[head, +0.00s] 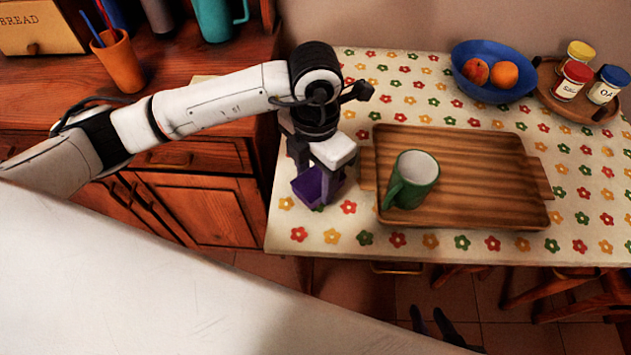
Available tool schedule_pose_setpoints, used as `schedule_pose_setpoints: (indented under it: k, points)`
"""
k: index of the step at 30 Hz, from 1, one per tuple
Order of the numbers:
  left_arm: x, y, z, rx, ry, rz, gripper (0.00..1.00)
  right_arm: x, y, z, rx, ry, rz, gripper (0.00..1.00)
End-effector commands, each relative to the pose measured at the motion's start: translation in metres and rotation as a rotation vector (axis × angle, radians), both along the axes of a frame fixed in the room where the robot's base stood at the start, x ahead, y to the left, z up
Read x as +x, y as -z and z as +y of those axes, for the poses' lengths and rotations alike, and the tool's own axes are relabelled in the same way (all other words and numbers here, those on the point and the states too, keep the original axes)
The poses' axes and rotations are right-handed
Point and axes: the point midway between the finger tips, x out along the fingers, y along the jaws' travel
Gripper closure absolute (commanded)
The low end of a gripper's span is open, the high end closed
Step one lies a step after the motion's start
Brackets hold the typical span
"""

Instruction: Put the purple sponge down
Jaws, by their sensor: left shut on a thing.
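The purple sponge (308,187) is at the left end of the cloth-covered table (330,230). My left gripper (318,172) points down and is shut on it; the fingers and hand hide part of the sponge. I cannot tell whether the sponge touches the cloth or hangs just above it. My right gripper (433,322) shows as two dark fingertips with a gap between them, low in the picture in front of the table. It looks open and empty.
A wooden tray (470,180) with a green mug (413,180) stands right of the sponge. A blue fruit bowl (490,62) and a round board with jars (590,108) are at the back right. Bare cloth lies along the table's front edge. A wooden cabinet (200,210) is at left.

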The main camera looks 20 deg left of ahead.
Motion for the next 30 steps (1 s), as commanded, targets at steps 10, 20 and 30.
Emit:
schedule_pose_setpoints:
  k: [10,20,30]
  points:
    - [0.0,0.019,0.0,0.0,0.001,0.0,0.72,-0.001,0.001,-0.001,-0.002,0.001,0.002,0.69]
    - [0.0,0.022,0.0,0.0,0.001,0.0,0.36,-0.001,0.003,-0.001,-0.003,-0.001,0.002,0.69]
    - [0.0,0.015,0.0,0.0,0.001,0.0,0.36,0.0,-0.005,0.0,-0.001,-0.001,0.0,0.69]
